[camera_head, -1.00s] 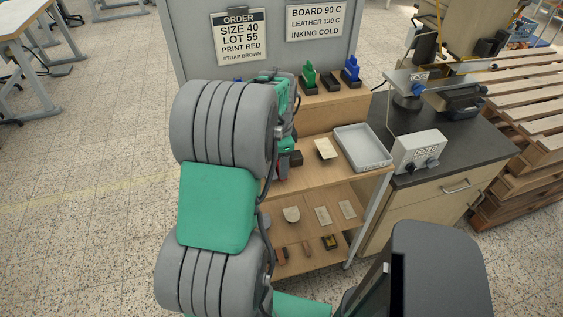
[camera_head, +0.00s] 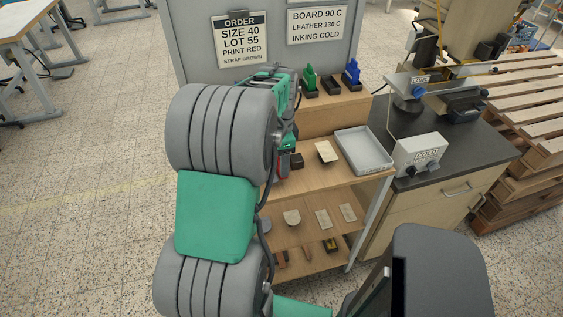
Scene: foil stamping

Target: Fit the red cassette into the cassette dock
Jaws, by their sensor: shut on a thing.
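The red cassette (camera_head: 283,163) shows as a small red patch at the left end of the shelf unit's top board, mostly hidden by my arm and hand. My gripper (camera_head: 286,155) is shut on it; the fingertips are hard to make out behind my wrist. A green cassette (camera_head: 310,77) and a blue cassette (camera_head: 352,72) stand upright in black holders on the raised wooden step. An empty black holder (camera_head: 331,85) sits between them. I cannot tell for certain which part is the cassette dock; a grey stamping machine (camera_head: 408,103) stands on the right bench.
A grey tray (camera_head: 340,136), a pale card (camera_head: 326,151) and a small dark block (camera_head: 297,160) are on the shelf's top board. A control box (camera_head: 420,152) sits on the dark bench (camera_head: 468,147). A grey board with signs (camera_head: 240,40) rises behind the shelf.

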